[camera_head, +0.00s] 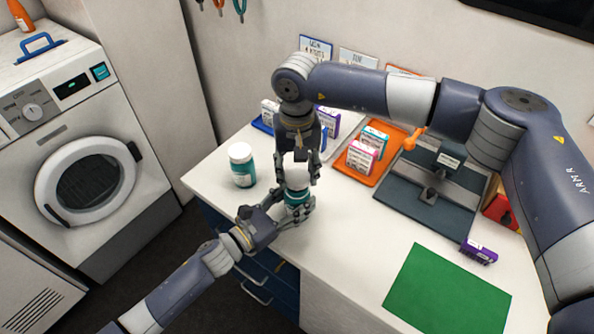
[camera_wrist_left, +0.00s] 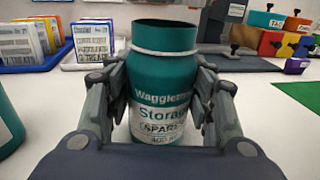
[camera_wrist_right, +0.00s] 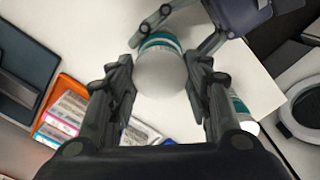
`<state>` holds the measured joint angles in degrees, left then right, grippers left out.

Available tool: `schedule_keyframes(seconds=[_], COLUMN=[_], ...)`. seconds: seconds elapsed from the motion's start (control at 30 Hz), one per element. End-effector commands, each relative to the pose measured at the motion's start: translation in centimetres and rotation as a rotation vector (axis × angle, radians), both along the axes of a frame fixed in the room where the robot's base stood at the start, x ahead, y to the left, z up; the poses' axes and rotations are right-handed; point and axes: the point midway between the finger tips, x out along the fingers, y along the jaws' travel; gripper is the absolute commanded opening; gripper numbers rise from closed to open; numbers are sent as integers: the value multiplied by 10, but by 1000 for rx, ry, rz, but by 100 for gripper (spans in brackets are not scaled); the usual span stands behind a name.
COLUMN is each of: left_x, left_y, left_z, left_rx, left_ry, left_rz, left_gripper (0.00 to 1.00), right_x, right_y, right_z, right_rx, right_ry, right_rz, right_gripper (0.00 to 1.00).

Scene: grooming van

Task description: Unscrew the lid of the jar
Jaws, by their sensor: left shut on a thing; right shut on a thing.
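The teal jar (camera_head: 297,197) stands on the white counter. In the left wrist view the jar (camera_wrist_left: 163,85) is upright, with a bare teal neck and a dark open mouth; no lid sits on it. My left gripper (camera_head: 296,208) is shut around the jar's body, a finger on each side (camera_wrist_left: 165,100). The white lid (camera_head: 298,178) is in my right gripper (camera_head: 300,172), directly above the jar. In the right wrist view the round lid (camera_wrist_right: 162,75) is between the fingers (camera_wrist_right: 160,78) and hides most of the jar below.
A second teal jar with a white lid (camera_head: 241,164) stands to the left. An orange tray (camera_head: 379,174) with boxes, a dark grooming board (camera_head: 410,198), a purple box (camera_head: 478,251) and a green mat (camera_head: 447,292) are to the right. The counter's front edge is close to the held jar.

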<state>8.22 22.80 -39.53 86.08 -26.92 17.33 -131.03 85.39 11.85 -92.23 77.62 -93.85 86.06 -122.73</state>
Motion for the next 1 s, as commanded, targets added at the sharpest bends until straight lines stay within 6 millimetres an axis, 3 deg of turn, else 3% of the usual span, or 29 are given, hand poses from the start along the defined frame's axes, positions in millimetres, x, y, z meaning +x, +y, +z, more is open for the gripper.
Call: schedule_keyframes(seconds=[0.3, 0.53, 0.57, 0.63, 1.0], left_x=[0, 0, 0, 0, -1], left_y=[0, 0, 0, 0, 1], left_z=[0, 0, 0, 0, 0], left_rx=[0, 0, -1, 0, 0], left_ry=[0, 0, -1, 0, 0], left_rz=[0, 0, 0, 0, 0], left_gripper=[0, 0, 57, 73, 74], right_x=[1, 0, 0, 0, 0], right_y=[0, 0, 0, 0, 0], right_z=[36, 38, 38, 38, 38], right_rx=[0, 0, 0, 0, 0], right_ry=[-2, 0, 0, 0, 0], right_rz=[0, 0, 0, 0, 0], right_gripper=[17, 17, 17, 17, 17])
